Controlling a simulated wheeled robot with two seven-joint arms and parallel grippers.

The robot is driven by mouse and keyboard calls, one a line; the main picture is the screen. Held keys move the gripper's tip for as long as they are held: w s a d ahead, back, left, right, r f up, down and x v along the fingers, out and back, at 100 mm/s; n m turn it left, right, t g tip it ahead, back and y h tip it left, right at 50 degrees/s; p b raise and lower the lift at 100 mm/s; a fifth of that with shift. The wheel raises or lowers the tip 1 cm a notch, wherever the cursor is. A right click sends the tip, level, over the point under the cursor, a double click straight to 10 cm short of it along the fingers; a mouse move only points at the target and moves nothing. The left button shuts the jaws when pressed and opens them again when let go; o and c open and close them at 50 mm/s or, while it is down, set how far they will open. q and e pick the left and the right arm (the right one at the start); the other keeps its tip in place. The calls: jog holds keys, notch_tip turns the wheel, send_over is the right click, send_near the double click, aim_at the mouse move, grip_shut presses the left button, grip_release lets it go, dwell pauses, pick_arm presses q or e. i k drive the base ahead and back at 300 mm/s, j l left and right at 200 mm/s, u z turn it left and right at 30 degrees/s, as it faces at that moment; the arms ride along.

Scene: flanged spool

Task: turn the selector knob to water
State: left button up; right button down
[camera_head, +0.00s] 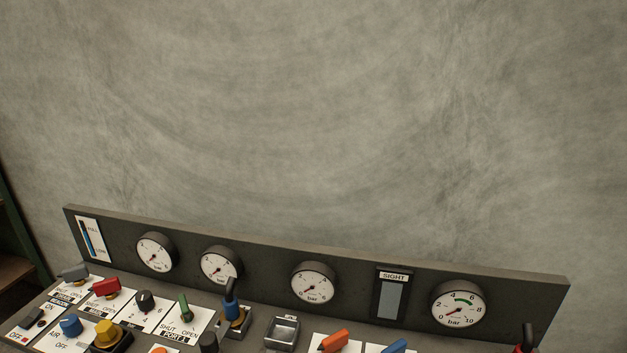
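A blue knob (70,325) stands on a white plate at the lower left of the control panel in the head view. The words AIR and OFF can be read near it. No WATER label is readable, so I cannot tell for certain that this is the selector knob or where it points. Neither my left gripper nor my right gripper is in view.
A sloping panel carries a red handle (106,287), a black knob (145,300), a green lever (184,307), a yellow knob (105,332), a blue-handled lever (231,303) and an orange handle (335,340). Gauges line the upright back board (265,272). The lower edge cuts off the panel.

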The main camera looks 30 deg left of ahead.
aim_at(72, 325)
jog(key=u, duration=1.55)
